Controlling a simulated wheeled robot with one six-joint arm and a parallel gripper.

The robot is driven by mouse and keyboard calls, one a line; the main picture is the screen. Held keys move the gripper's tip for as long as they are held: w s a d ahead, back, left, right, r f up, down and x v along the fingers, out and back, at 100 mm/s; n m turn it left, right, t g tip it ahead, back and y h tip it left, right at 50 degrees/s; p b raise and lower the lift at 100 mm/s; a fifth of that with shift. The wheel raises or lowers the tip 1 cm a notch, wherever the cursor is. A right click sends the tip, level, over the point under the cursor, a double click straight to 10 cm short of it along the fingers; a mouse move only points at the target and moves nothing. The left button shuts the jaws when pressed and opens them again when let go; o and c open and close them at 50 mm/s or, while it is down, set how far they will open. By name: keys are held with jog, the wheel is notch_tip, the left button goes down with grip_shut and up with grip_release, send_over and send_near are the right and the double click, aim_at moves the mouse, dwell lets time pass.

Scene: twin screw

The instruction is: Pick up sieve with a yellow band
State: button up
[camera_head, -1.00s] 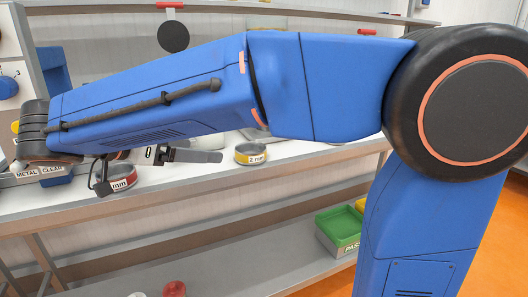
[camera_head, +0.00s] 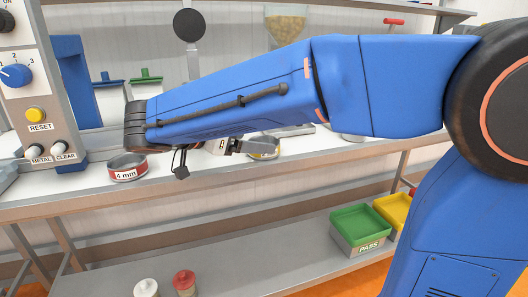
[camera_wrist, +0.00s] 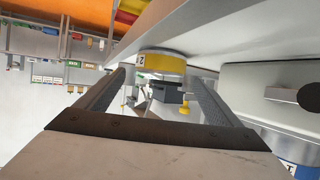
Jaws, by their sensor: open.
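The sieve with a yellow band (camera_head: 265,150) stands on the white bench top in the head view, partly hidden by my gripper and forearm. In the wrist view, the yellow-banded sieve (camera_wrist: 161,64) shows ahead, between the two fingers near their tips. My gripper (camera_head: 243,146) is open and level, pointing right at the sieve's left side. In the wrist view, the fingers of my gripper (camera_wrist: 158,82) are spread with a gap either side of the sieve. I cannot tell whether the tips reach past its rim.
A red-banded 4 mm sieve (camera_head: 127,168) stands left on the bench, below my wrist. A control panel (camera_head: 35,95) rises at the far left. A green PASS bin (camera_head: 360,228) and a yellow bin (camera_head: 393,209) sit on the lower shelf. The bench front edge is clear.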

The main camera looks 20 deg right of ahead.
jog(key=shift+x, duration=3.1)
jog(key=c, duration=1.2)
